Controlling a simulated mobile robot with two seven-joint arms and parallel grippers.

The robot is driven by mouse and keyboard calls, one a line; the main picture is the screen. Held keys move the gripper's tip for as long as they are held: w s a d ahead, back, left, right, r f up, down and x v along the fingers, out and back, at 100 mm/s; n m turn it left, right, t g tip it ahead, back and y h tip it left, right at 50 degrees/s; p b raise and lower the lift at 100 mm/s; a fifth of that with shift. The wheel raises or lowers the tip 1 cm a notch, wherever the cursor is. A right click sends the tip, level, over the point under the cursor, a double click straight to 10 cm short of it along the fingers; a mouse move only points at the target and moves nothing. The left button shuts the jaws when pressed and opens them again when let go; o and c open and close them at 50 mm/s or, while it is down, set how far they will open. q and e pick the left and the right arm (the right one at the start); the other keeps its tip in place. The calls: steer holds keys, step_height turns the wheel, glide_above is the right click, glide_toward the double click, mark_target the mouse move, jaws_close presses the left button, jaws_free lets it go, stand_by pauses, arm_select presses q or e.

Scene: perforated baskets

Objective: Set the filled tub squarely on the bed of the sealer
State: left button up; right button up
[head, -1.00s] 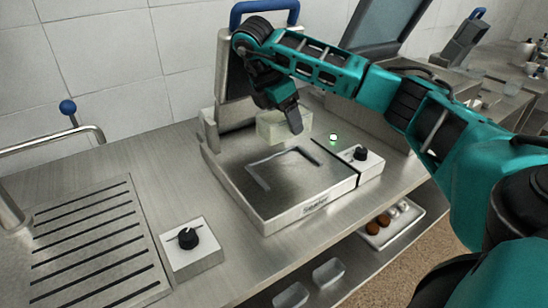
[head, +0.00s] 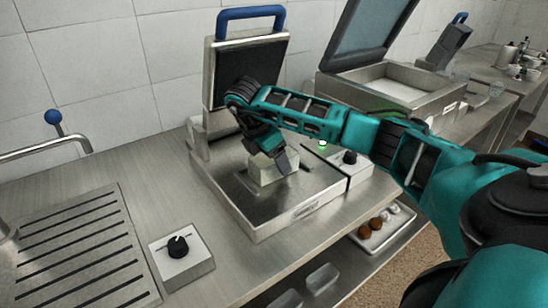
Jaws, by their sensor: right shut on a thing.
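The tub (head: 266,177) is a small pale, cream-coloured box over the middle-back part of the sealer's bed (head: 262,209). My right gripper (head: 272,160) reaches over it from above and is shut on it, covering much of its top. I cannot tell whether the tub's base touches the bed. The contents of the tub are hidden. The sealer's lid (head: 243,68) stands raised at the back, with a blue handle on top. My left gripper is not in view.
A control box with a black knob (head: 349,158) and a green light adjoins the sealer's right side. Another knob box (head: 180,253) stands at the front left, beside a slotted drain board (head: 75,250). A larger open-lidded machine (head: 400,88) stands behind right.

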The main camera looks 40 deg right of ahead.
steer(key=o, duration=1.3)
steer(key=shift+r, duration=0.1)
steer(key=p+v, duration=0.1)
steer(key=v, duration=0.7)
steer(key=shift+r, duration=0.1)
steer(key=shift+a+r, duration=0.15)
steer(key=shift+r, duration=0.05)
steer(key=shift+v, duration=1.6)
steer(key=shift+s+f, duration=0.1)
